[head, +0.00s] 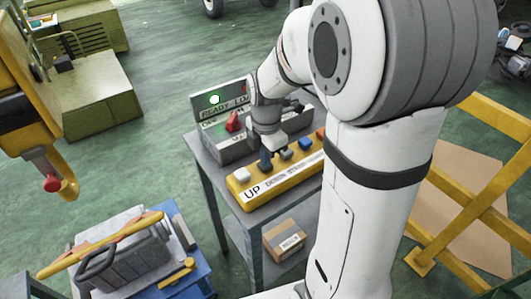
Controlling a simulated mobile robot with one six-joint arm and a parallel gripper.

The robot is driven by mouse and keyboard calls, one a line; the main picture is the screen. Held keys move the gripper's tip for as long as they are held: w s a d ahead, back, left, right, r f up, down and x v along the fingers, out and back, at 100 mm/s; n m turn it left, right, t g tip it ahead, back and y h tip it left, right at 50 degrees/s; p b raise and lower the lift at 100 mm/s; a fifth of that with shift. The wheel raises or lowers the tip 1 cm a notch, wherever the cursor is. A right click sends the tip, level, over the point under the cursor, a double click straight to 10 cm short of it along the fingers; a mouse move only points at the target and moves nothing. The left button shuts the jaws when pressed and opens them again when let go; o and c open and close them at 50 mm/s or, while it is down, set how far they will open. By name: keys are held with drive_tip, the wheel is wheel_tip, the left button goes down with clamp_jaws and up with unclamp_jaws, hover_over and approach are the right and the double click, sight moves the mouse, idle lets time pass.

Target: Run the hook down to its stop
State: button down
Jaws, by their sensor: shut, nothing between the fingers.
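A yellow button box (262,196) lies on a grey table and carries a strip lettered UP, DOWN and more, partly hidden by my arm. A pale button (242,174) is at the UP end; grey-blue buttons (286,154) and an orange-red one (321,133) follow to the right. My gripper (266,162) is shut and empty, pointing down over the box near DOWN. I cannot tell whether its tips touch a button.
A blue stand (195,270) with a grey load and yellow bar is at lower left. A yellow barrier (465,215) stands right.

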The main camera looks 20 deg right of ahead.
wheel_tip(320, 180, up, 14)
drive_tip(key=p, duration=0.1)
drive_tip(key=shift+p, duration=0.3)
idle(0.7)
